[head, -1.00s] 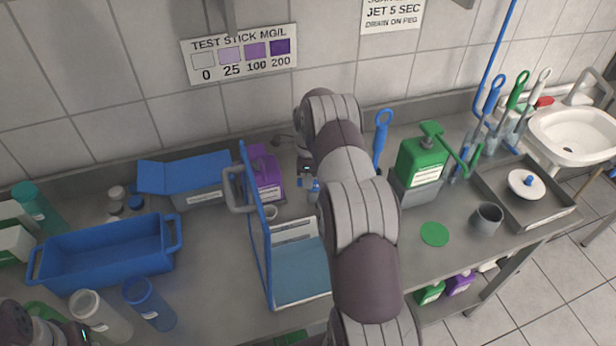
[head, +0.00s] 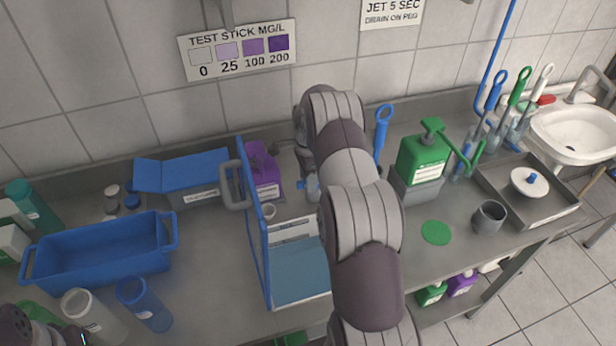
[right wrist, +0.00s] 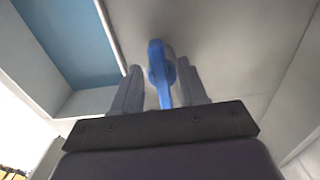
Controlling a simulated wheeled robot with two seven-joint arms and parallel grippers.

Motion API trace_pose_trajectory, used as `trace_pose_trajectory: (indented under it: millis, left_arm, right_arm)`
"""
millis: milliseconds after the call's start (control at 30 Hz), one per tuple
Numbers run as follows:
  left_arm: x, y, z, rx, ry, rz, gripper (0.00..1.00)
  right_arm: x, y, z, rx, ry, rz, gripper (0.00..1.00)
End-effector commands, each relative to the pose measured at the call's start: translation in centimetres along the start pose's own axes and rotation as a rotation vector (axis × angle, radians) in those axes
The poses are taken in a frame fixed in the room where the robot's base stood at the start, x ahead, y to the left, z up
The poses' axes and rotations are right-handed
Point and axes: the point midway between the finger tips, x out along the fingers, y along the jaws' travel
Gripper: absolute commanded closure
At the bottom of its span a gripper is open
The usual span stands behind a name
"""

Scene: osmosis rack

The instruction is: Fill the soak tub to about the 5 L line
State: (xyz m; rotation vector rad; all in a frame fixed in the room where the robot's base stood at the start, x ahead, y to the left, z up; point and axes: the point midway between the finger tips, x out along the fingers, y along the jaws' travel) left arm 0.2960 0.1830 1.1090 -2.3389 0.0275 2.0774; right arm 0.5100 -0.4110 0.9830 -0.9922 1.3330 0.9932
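A pale open tub (head: 270,303) sits mid-counter with light blue inside; I cannot tell whether this is water or its floor. A blue panel (head: 252,215) with a grey handle stands upright along its left side. No level line is readable. The tub also shows at the left of the right wrist view (right wrist: 88,102). My right gripper (right wrist: 162,82) is behind the tub, largely hidden by its arm in the head view. Its fingers stand apart on either side of a blue lever (right wrist: 158,62), with a gap on the left. My left gripper's fingers are not in view.
An empty-looking blue trough (head: 60,275) stands left. A purple bottle (head: 263,172) stands behind the panel, and a green pump bottle (head: 422,158) right of my arm. A grey cup (head: 488,217) and metal tray (head: 560,210) are at right.

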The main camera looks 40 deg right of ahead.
Motion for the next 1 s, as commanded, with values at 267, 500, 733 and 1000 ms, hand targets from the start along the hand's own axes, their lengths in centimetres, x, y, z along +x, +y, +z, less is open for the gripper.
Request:
trace_pose_trajectory:
  millis: [267,500,733,1000]
  left_arm:
    - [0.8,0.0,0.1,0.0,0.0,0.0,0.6]
    - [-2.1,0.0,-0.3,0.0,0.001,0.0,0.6]
    - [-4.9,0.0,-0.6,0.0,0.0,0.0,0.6]
    - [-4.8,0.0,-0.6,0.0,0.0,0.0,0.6]
  right_arm:
    - [-1.5,-0.1,0.0,0.001,0.0,-0.005,0.57]
    - [-9.5,0.0,0.0,0.001,0.0,0.0,0.57]
    - [-12.7,0.0,-0.1,0.001,-0.001,0.001,0.57]
    - [-12.7,0.0,-0.1,0.001,-0.001,0.0,0.57]
